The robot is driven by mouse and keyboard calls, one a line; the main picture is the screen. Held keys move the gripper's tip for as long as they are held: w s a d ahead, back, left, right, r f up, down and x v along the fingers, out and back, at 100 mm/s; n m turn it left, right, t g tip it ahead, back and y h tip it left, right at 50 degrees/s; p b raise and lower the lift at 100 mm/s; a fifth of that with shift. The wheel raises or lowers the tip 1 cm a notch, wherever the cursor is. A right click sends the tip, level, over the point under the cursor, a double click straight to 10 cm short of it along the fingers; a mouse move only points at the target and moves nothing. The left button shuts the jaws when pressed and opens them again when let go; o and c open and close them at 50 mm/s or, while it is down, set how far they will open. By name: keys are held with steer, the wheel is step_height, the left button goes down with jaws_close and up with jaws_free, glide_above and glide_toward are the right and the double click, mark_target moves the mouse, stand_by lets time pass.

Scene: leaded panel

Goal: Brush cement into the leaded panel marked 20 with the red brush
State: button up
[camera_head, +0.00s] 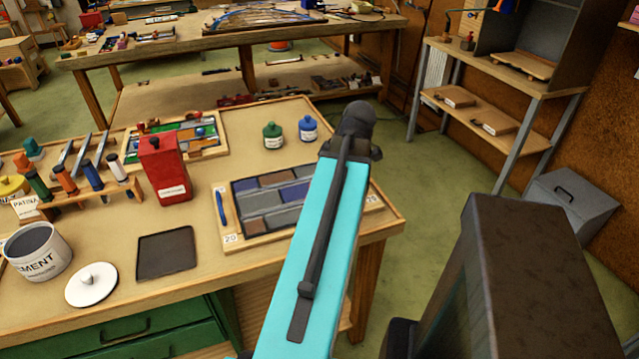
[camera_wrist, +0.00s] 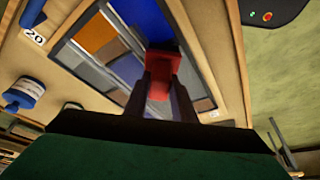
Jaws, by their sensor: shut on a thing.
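The leaded panel marked 20 (camera_head: 270,198) lies in a wooden frame on the bench, with blue, grey and brown panes; my arm covers its right part. In the wrist view the panel (camera_wrist: 97,35) fills the upper left, with its 20 label at the corner. My gripper (camera_wrist: 160,88) is shut on the red brush (camera_wrist: 164,62), over the panel's right part. The head view hides gripper and brush behind my arm. The open cement tub (camera_head: 38,262) stands at the bench's left front.
A white lid (camera_head: 91,285) and a dark square mat (camera_head: 166,253) lie between tub and panel. A red can (camera_head: 163,170), a tool rack (camera_head: 85,202) and another colourful panel (camera_head: 180,138) stand behind. Green (camera_head: 273,138) and blue (camera_head: 307,130) bottles stand beyond panel 20.

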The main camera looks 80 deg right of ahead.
steer(key=shift+a, duration=0.1)
steer(key=shift+s+a+p, duration=0.4)
steer(key=shift+s+a, duration=0.5)
steer(key=shift+a, duration=0.25)
steer(key=shift+s+d, duration=0.1)
steer(key=shift+s+d, duration=0.7)
steer(key=shift+s, duration=0.2)
steer(key=shift+s+d, duration=0.7)
steer(key=shift+s, duration=0.35)
steer(key=shift+w+d, duration=0.1)
steer(key=shift+w+d, duration=0.85)
steer(key=shift+d, duration=0.3)
